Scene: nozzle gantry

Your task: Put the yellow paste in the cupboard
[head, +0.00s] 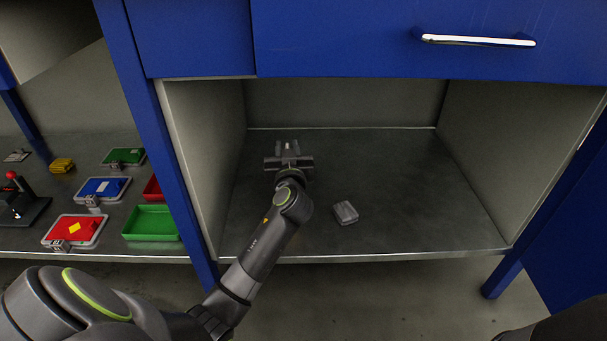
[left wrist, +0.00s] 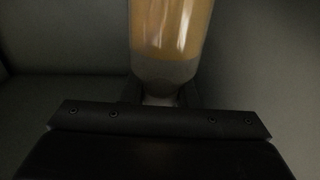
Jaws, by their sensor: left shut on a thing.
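The yellow paste (left wrist: 172,30) shows large in the left wrist view, as a clear tube with yellow-orange filling and a clear, tapering end at the jaws. My left gripper (head: 288,152) is shut on it. The gripper reaches into the open cupboard (head: 400,190), over the left rear part of its metal floor. In the head view the gripper hides most of the tube. I cannot tell whether the tube touches the floor. My right gripper is out of view.
A small grey box (head: 345,212) lies on the cupboard floor, right of my left arm. The floor's right half is clear. A blue drawer (head: 400,40) hangs above. A shelf at left holds a green tray (head: 152,223) and a red lidded box (head: 75,230).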

